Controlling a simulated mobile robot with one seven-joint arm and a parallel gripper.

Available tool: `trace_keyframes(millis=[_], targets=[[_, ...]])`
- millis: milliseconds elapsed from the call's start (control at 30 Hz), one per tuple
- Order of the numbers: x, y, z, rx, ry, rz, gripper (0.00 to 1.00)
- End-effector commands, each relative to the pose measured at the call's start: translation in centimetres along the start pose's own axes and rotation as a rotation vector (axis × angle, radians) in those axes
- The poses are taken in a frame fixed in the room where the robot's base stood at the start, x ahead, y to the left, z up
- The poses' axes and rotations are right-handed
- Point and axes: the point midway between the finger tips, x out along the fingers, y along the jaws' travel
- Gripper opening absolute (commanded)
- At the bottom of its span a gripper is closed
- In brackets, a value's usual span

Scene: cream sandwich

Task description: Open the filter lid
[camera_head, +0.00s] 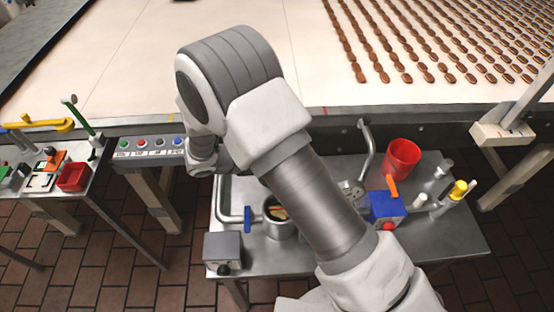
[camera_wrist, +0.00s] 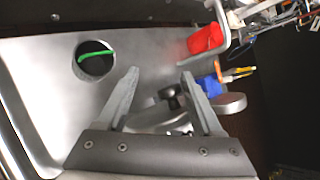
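I cannot make out the filter lid for certain. In the wrist view my gripper (camera_wrist: 160,73) is open, its two fingers spread with nothing held. A dark knob-like part (camera_wrist: 172,97) shows between and beyond the fingers, and a rounded metal piece (camera_wrist: 229,104) lies beside the right finger. A steel surface with a round dark opening (camera_wrist: 95,60) crossed by a green strip is to the left of the fingers. In the head view, my arm hides the fingers and part of the steel table (camera_head: 440,240). A small metal pot (camera_head: 281,229) with coloured contents stands there.
The steel table also holds a red cup (camera_head: 402,158), a blue box (camera_head: 384,208) with an orange part, a blue-handled pipe (camera_head: 232,218) and a grey box (camera_head: 222,247). A button panel (camera_head: 148,148) and a wide conveyor (camera_head: 330,75) with rows of brown pieces lie behind.

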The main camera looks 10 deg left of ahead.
Motion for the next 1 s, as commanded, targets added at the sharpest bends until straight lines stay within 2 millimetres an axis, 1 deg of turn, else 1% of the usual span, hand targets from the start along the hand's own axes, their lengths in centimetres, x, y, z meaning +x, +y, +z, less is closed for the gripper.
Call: trace_keyframes(millis=[33, 400, 500, 600, 700, 800, 1000], targets=[[-1.1, 0.2, 0.0, 0.001, -0.002, 0.004, 0.67], [-10.1, 0.2, -0.1, -0.001, -0.002, 0.006, 0.67], [-12.2, 0.1, -0.1, 0.000, -0.001, 0.004, 0.67], [-13.8, 0.1, -0.1, -0.001, 0.000, 0.004, 0.67], [-14.9, 0.1, -0.1, -0.002, 0.000, 0.002, 0.67], [-15.5, 0.1, -0.1, -0.001, 0.001, 0.002, 0.67], [-15.7, 0.0, -0.1, -0.002, 0.002, 0.001, 0.67]])
